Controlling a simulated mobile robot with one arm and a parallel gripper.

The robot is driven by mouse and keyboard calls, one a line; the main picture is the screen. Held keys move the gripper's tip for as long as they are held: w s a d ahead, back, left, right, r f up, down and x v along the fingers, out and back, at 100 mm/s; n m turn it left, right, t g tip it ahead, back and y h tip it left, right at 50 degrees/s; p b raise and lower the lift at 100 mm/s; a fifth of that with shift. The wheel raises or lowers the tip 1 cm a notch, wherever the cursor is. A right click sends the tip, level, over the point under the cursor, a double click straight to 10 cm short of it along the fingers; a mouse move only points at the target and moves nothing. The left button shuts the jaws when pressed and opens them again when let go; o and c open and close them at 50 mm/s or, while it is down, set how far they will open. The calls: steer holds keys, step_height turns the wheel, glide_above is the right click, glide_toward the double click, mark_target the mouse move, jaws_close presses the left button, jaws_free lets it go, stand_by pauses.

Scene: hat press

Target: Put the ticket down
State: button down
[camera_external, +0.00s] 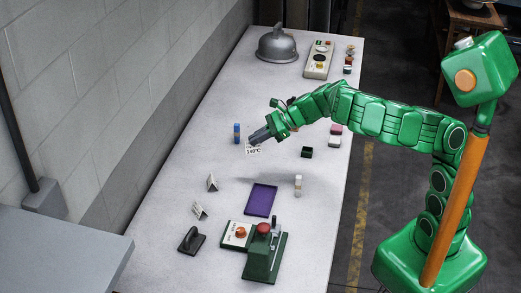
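The ticket (254,149) is a small white card with dark lettering that seems to read 140°C. My gripper (254,140) reaches left over the middle of the table (225,105), and its dark fingers appear shut on the ticket's upper edge. The ticket appears to hang just below the fingertips. I cannot tell the exact gap between the ticket and the tabletop. Two other small folded cards stand on the table nearer the front, one upper (212,183) and one lower (199,211).
A blue-and-dark upright piece (237,133) stands just left of the ticket. A purple tray (260,199), a pale cylinder (298,185) and a green press (263,255) are nearer the front. A dark green box (307,152) sits right. A grey dome (277,45) stands far back.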

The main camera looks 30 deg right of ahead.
steer(key=shift+w+a+f, duration=1)
steer(key=shift+w+f, duration=0.6)
steer(key=shift+w, duration=0.45)
steer(key=shift+w+a+f, duration=1)
steer(key=shift+w+f, duration=0.65)
steer(key=shift+w, duration=0.4)
steer(key=shift+w+a+f, duration=1)
steer(key=shift+w+f, duration=0.6)
steer(key=shift+w, duration=0.45)
steer(key=shift+f, duration=1.65)
steer(key=c, duration=1.2)
jaws_free()
